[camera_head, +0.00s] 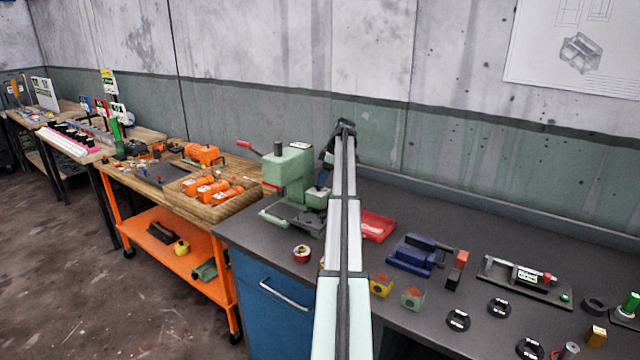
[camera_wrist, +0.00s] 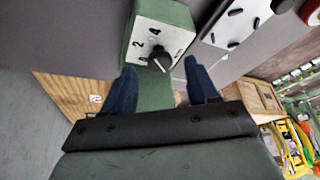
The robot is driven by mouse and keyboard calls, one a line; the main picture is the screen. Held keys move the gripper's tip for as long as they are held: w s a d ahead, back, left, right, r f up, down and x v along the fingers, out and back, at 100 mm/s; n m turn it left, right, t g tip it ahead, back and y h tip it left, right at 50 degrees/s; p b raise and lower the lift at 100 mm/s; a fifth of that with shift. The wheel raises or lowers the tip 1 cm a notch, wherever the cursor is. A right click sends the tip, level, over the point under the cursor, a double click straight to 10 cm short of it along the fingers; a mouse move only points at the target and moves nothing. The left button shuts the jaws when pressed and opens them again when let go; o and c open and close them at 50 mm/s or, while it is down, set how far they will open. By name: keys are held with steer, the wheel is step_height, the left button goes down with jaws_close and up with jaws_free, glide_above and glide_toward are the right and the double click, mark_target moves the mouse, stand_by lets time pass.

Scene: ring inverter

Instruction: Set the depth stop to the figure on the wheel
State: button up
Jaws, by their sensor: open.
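The green press (camera_head: 292,172) stands on the dark bench, with a red-tipped lever at its left. In the wrist view, a green housing (camera_wrist: 170,12) carries a white dial plate (camera_wrist: 143,32) with black figures; 2 and 4 are legible. A black knob (camera_wrist: 160,57) sits on this plate; which figure it points at is unclear. My gripper (camera_wrist: 159,66) is open, its two dark blue fingers apart, with the knob between their tips in the picture. I cannot tell whether they touch it. In the head view my arm hides most of the gripper. I cannot make out a figure on any wheel.
A white plate with black marks (camera_wrist: 236,22) lies beside the housing. On the bench are a red tray (camera_head: 378,228), a blue vise (camera_head: 415,257) and several small blocks and discs. An orange cart (camera_head: 165,245) with orange tools stands at the left.

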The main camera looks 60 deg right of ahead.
steer(key=shift+x, duration=1.35)
steer(key=shift+c, duration=0.2)
steer(key=c, duration=1)
steer(key=shift+s+a+m+h, duration=0.1)
steer(key=shift+m+h, duration=0.2)
steer(key=shift+m, duration=0.4)
steer(key=shift+m+h, duration=0.3)
steer(key=shift+m, duration=0.6)
steer(key=o, duration=1)
steer(key=shift+o, duration=0.2)
steer(key=shift+r, duration=0.1)
